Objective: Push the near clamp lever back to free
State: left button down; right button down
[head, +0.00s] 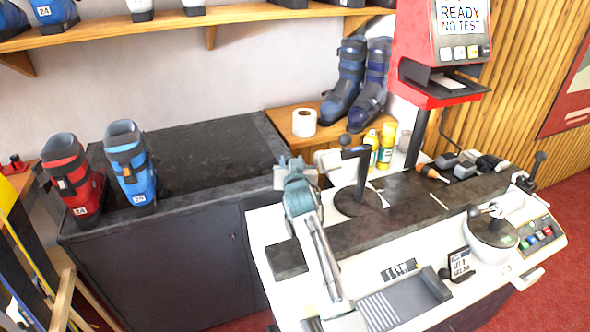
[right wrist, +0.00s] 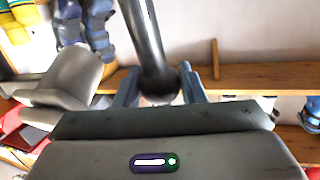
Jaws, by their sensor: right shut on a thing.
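A black lever (right wrist: 145,35) with a round knob (right wrist: 160,84) at its end shows in the right wrist view. The knob sits between the two blue-grey fingers of my right gripper (right wrist: 160,92), which is shut on it. In the head view my right gripper (head: 287,164) is over the left end of the white bench (head: 263,232), and it and my arm hide this lever. Another dark knob (head: 345,139) stands to the right, apart from the gripper. My left gripper is not in view.
A black post on a round base (head: 357,203) stands right of my gripper. Yellow bottles (head: 386,145) and a paper roll (head: 304,123) are behind. A red machine (head: 432,35) rises at the right. The dark-topped cabinet (head: 200,165) holds a red boot (head: 72,176) and a blue boot (head: 131,168).

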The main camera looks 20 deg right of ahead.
jog(key=shift+w+f, duration=0.15)
jog(key=shift+w, duration=0.15)
jog(key=shift+f, duration=0.15)
jog(key=c, duration=1.2)
grip_release()
jog(key=shift+a, duration=0.1)
jog(key=shift+o, duration=1.2)
jog(key=shift+w+f, duration=0.1)
jog(key=shift+w, duration=0.1)
jog(key=shift+s, duration=0.1)
jog(key=b+v, duration=0.3)
jog(key=v, duration=0.7)
jog(key=shift+s, duration=0.3)
